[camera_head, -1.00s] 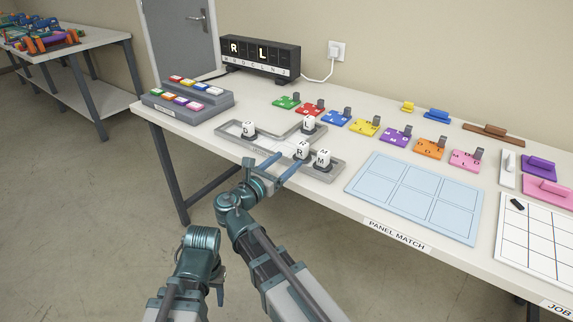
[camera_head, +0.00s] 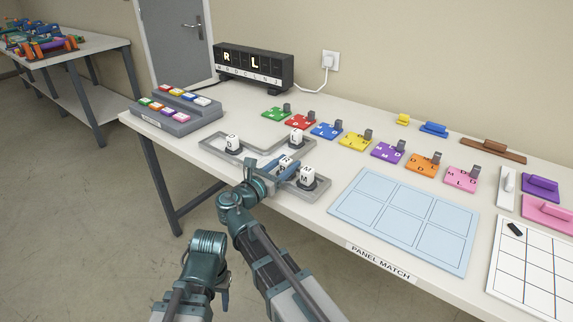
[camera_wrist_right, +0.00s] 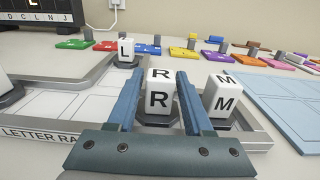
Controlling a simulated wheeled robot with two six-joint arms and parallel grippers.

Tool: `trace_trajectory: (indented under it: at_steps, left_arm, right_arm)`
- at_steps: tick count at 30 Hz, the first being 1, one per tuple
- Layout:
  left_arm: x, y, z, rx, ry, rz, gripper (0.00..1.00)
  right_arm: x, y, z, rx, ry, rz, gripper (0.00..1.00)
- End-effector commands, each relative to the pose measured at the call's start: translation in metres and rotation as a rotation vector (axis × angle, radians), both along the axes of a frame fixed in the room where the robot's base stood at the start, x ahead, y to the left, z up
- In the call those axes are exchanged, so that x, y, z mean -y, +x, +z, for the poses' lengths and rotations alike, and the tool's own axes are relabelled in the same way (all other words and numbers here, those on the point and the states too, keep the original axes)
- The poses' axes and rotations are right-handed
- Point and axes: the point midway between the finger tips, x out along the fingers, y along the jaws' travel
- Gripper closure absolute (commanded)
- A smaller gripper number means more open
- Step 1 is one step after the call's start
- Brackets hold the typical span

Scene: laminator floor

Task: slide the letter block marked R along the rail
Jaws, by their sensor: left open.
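The white letter block marked R (camera_head: 285,162) stands upright on a dark base on the grey rail (camera_head: 214,150). In the right wrist view the R block (camera_wrist_right: 159,98) stands between the two blue fingers of my right gripper (camera_wrist_right: 159,80). The fingers lie close along its sides; whether they press on it I cannot tell. In the head view my right gripper (camera_head: 279,168) reaches over the rail's front part. The M block (camera_head: 307,174) stands just right of R, the L block (camera_head: 296,137) behind. My left gripper (camera_head: 223,292) is low in front of the table, empty, its fingers mostly hidden.
Another letter block (camera_head: 233,143) stands at the rail's left part. A grey button console (camera_head: 178,112) is left of the rail, a letter display (camera_head: 254,67) behind. Coloured pieces (camera_head: 354,140) line the table. A light blue panel board (camera_head: 405,215) lies right of the rail.

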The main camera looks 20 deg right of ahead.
Motion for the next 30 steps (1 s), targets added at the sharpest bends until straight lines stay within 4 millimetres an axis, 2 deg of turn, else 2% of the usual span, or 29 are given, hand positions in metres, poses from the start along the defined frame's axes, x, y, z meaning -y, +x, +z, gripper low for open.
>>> trace_trajectory:
  at_steps: [1,8,21,30]
  left_arm:
    - [0.0,0.0,0.0,0.0,0.0,0.0,0.5]
    - [0.0,0.0,0.0,0.0,0.0,0.0,0.5]
    - [0.0,0.0,0.0,0.0,0.0,0.0,0.5]
    - [0.0,0.0,0.0,0.0,0.0,0.0,0.5]
  right_arm:
    - [0.0,0.0,0.0,0.0,0.0,0.0,0.6]
    - [0.0,0.0,0.0,0.0,0.0,0.0,1.0]
    - [0.0,0.001,0.0,0.0,0.0,0.0,1.0]
    - [0.001,0.01,0.0,0.0,0.0,0.0,1.0]
